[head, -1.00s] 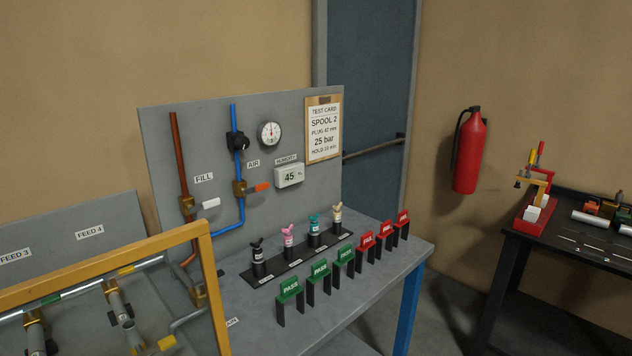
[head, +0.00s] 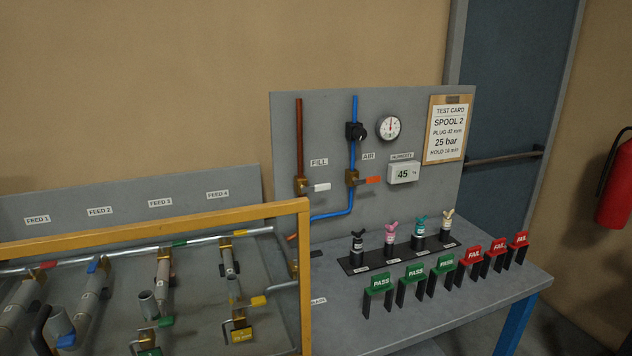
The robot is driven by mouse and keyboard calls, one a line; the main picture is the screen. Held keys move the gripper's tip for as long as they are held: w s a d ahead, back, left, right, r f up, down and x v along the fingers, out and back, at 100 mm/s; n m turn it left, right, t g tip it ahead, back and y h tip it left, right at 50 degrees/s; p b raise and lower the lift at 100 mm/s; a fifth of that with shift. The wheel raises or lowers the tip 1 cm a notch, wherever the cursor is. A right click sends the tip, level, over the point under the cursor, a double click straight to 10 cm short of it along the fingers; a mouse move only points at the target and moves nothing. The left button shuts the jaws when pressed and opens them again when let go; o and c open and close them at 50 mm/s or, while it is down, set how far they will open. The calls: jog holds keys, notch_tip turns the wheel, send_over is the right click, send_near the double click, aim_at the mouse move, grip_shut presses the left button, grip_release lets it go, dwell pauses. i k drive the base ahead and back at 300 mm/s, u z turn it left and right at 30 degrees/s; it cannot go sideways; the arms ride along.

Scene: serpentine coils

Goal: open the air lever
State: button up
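The air lever (head: 370,180) is a short orange handle on a brass valve (head: 352,178) in the blue air pipe (head: 354,120). It points right, across the pipe, below the AIR label (head: 368,156). A black regulator knob (head: 357,131) sits higher on the same pipe, beside a round white gauge (head: 388,128). The similar fill lever (head: 321,187) is white, on the brown pipe to the left, and also points right. My gripper is not in view.
The grey bench (head: 420,318) below the panel holds black, pink, teal and cream plugs on a black strip, and green PASS and red FAIL tags. A yellow frame (head: 150,233) with pipework stands at the left front. A fire extinguisher (head: 615,185) hangs at right.

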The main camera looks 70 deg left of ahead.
aim_at(377, 179)
jog(key=u, duration=1.9)
